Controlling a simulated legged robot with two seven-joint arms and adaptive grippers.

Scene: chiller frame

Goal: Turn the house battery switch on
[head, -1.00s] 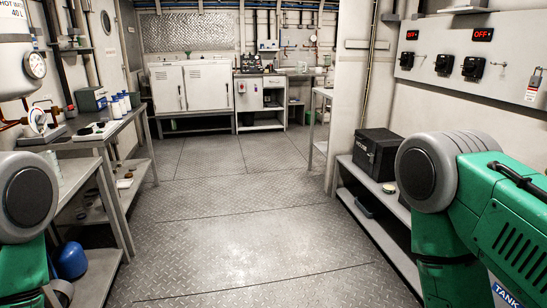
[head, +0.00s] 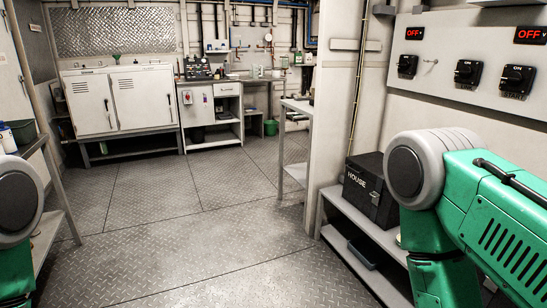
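A pale switch panel (head: 440,85) is on the right wall, with several black rotary switches: a left one (head: 407,66), a middle one (head: 467,72) and a right one (head: 517,80). Red displays reading OFF show above the left switch (head: 414,33) and at the right edge (head: 530,35). I cannot tell which switch is the house battery's. A black box marked HOUSE (head: 368,190) stands on the shelf below. My green arms show at both lower sides, but neither gripper is in view.
A grey shelf unit (head: 335,202) runs along the right wall under the panel. A bench (head: 35,147) edges in at the left. White cabinets (head: 115,100) stand at the back. The plated floor (head: 200,235) ahead is clear.

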